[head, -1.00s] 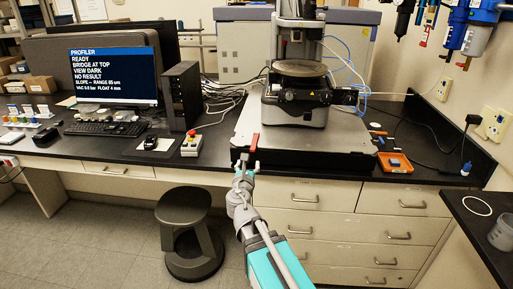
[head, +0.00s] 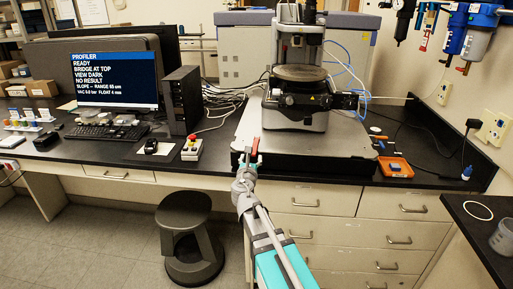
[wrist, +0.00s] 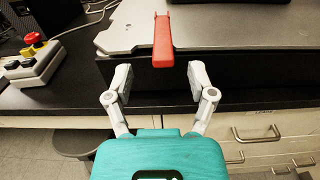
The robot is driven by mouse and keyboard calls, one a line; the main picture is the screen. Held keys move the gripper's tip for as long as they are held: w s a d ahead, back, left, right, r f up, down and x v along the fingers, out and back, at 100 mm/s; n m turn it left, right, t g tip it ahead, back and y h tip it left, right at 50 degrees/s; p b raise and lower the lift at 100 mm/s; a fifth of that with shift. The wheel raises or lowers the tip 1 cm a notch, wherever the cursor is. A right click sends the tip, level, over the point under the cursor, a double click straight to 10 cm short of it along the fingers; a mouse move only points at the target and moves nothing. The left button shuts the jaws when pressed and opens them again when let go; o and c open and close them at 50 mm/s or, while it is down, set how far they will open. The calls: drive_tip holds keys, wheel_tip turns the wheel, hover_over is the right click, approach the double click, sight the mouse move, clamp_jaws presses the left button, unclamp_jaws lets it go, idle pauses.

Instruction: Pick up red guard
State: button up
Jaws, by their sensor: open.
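The red guard (head: 254,147) is a narrow red bar at the front left part of the profiler's grey base plate. In the wrist view the red guard (wrist: 163,42) overhangs the plate's front edge, with its near end facing me. My gripper (head: 248,160) is at the front of the bench, just short of the guard. In the wrist view my gripper (wrist: 158,77) is open and empty, with one finger on each side of the guard's line. The guard's near end is slightly beyond the fingertips, and no contact shows.
The profiler's round stage (head: 300,73) stands behind the guard. A control box with a red button (head: 191,148) is to the left, by the computer tower (head: 182,98). An orange tray (head: 396,167) is to the right. A dark stool (head: 188,235) stands on the floor.

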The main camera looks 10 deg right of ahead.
sight(254, 147)
drive_tip(key=shift+x, duration=1.1)
drive_tip(key=shift+x, duration=2.6)
drive_tip(key=shift+d, duration=0.1)
clamp_jaws()
drive_tip(key=shift+r, duration=0.2)
